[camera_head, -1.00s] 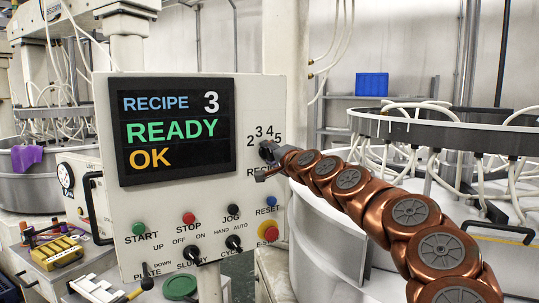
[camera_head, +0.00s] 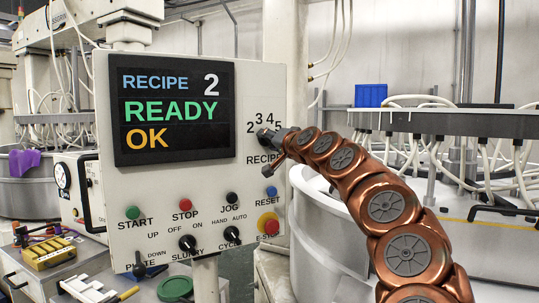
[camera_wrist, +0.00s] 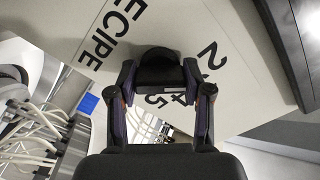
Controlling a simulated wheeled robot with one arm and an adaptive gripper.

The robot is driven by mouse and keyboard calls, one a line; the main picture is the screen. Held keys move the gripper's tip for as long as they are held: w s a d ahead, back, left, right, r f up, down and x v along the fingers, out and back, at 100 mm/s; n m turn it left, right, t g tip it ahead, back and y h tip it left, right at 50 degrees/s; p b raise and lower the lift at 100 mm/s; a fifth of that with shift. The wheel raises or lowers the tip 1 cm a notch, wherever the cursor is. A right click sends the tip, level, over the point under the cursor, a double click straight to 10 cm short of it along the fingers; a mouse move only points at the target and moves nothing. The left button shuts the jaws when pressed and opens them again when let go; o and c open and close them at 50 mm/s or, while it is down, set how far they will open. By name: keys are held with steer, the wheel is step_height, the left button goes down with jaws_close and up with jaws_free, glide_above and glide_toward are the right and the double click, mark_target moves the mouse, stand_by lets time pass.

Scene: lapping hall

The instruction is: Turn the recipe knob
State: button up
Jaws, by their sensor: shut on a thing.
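The recipe knob (camera_wrist: 158,56) is a dark round knob on the pale control panel (camera_head: 226,185). In the wrist view the numbers 2, 4 and 5 and the word RECIPE show around it. In the head view it sits at the panel's right side (camera_head: 264,134), mostly hidden by my gripper (camera_head: 272,141). My gripper is shut on the knob, with one finger on each side in the wrist view (camera_wrist: 158,76). The knob's pointer cannot be made out. The display (camera_head: 172,108) reads RECIPE 2, READY, OK.
Below the knob are the blue RESET button (camera_head: 271,191), the red emergency stop (camera_head: 269,225) and several other buttons and switches. A round machine with white hoses (camera_head: 400,150) stands right, close to my arm. A blue bin (camera_head: 370,95) is behind.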

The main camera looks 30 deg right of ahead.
steer(key=shift+f+n+b, duration=0.1)
steer(key=shift+n+b, duration=1)
steer(key=shift+n, duration=0.4)
steer(key=o, duration=1.2)
steer(key=shift+c, duration=0.2)
steer(key=shift+s, duration=0.1)
steer(key=s, duration=1.2)
steer(key=shift+a, duration=0.4)
steer(key=shift+w, duration=0.1)
